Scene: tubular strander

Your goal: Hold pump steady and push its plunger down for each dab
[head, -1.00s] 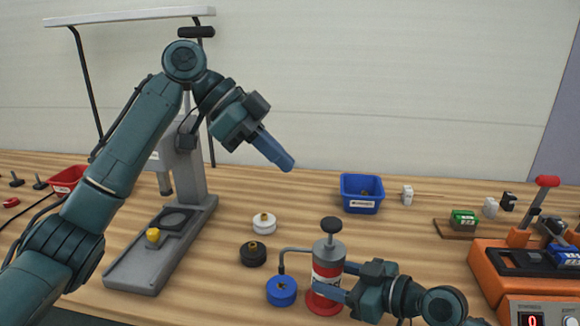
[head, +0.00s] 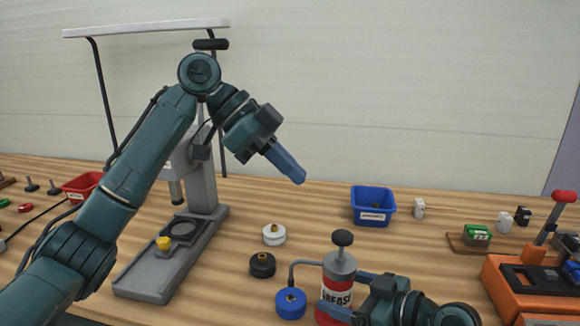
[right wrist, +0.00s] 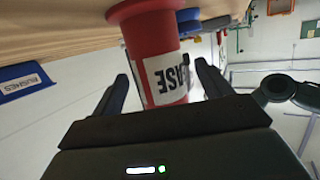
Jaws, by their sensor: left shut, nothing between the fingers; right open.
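The grease pump (head: 338,290) stands upright at the front of the bench, a red can with a white label and a grey top. Its black plunger knob (head: 342,238) is raised on a short stem. Its thin spout bends left, with its tip over the blue round part (head: 290,303). My right gripper (head: 340,295) is open, its fingers on either side of the can; the right wrist view shows the can (right wrist: 158,60) between the spread fingers. My left gripper (head: 300,177) is shut and empty, in the air above and left of the knob.
A white round part (head: 274,235) and a black one (head: 262,265) sit left of the pump. A grey press stand (head: 160,270) is farther left. A blue bin (head: 373,218) stands behind, and an orange machine (head: 520,290) stands at right.

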